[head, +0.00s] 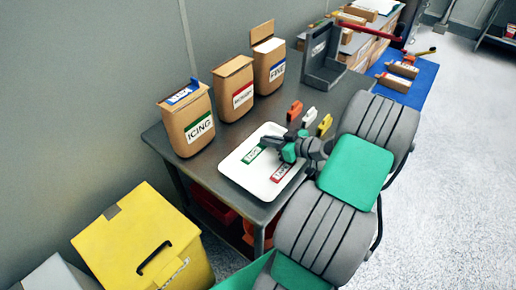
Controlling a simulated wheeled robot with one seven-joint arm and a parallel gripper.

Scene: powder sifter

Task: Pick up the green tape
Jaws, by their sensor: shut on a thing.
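The green tape (252,155), a flat strip with white lettering, is at the left part of a white tray (236,176) on the dark table. My gripper (263,145) reaches in from the right and is shut on the green tape at its upper end. I cannot tell whether the tape is clear of the tray. A red tape (283,172) with similar lettering lies on the tray to the right, nearer the front. The fingertips are small and partly hidden by the gripper body.
Three cardboard containers (188,121) stand along the table's back left. Orange (294,111), white (309,117) and yellow (325,125) upright items stand just behind my gripper. A grey stand (322,62) is farther back. A yellow bin (140,240) stands at the lower left.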

